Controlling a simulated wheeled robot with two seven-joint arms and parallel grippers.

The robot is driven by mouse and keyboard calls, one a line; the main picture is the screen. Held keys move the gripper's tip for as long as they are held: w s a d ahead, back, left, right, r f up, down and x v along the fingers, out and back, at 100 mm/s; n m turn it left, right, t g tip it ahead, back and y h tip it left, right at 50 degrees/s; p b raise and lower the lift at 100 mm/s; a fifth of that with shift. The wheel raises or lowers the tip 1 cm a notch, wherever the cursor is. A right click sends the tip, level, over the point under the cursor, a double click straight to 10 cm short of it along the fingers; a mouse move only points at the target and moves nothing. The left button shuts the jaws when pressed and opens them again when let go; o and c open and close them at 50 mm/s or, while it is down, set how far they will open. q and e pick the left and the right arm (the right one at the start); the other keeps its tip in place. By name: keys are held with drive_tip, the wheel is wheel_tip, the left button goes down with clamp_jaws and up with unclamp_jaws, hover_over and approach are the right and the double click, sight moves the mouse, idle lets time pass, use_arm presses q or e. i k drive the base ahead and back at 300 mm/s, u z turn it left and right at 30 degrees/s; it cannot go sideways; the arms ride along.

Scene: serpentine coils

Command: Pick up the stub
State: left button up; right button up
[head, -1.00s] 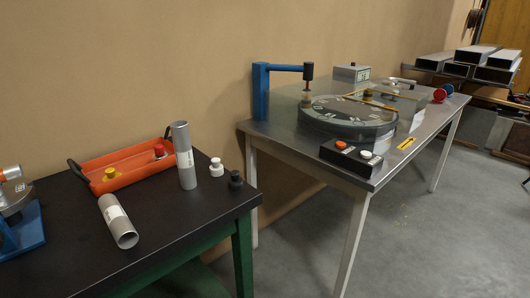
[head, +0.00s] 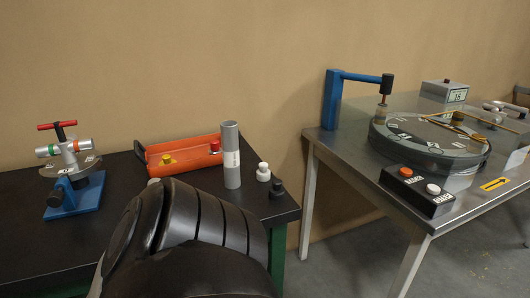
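No part is plainly marked as the stub. A grey tube with a white label (head: 231,160) stands upright on the black table (head: 60,255). An orange tray (head: 186,157) next to it holds a yellow-topped piece (head: 167,159) and a red-topped piece (head: 214,147). A white knobbed piece (head: 263,172) and a black one (head: 277,188) stand right of the tube. A second grey tube, seen lying on this table earlier, is not visible now; my dark arm covers that area. Neither gripper shows.
A blue-based fixture with a red handle (head: 72,165) stands at the left. On the metal table (head: 335,150) at right are a blue post with an arm (head: 333,98), a round dial (head: 428,138) and a button box (head: 417,190). A gap separates the tables.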

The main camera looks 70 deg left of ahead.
sight(229, 128)
drive_tip(key=i, duration=1.35)
drive_tip(key=u, duration=2.65)
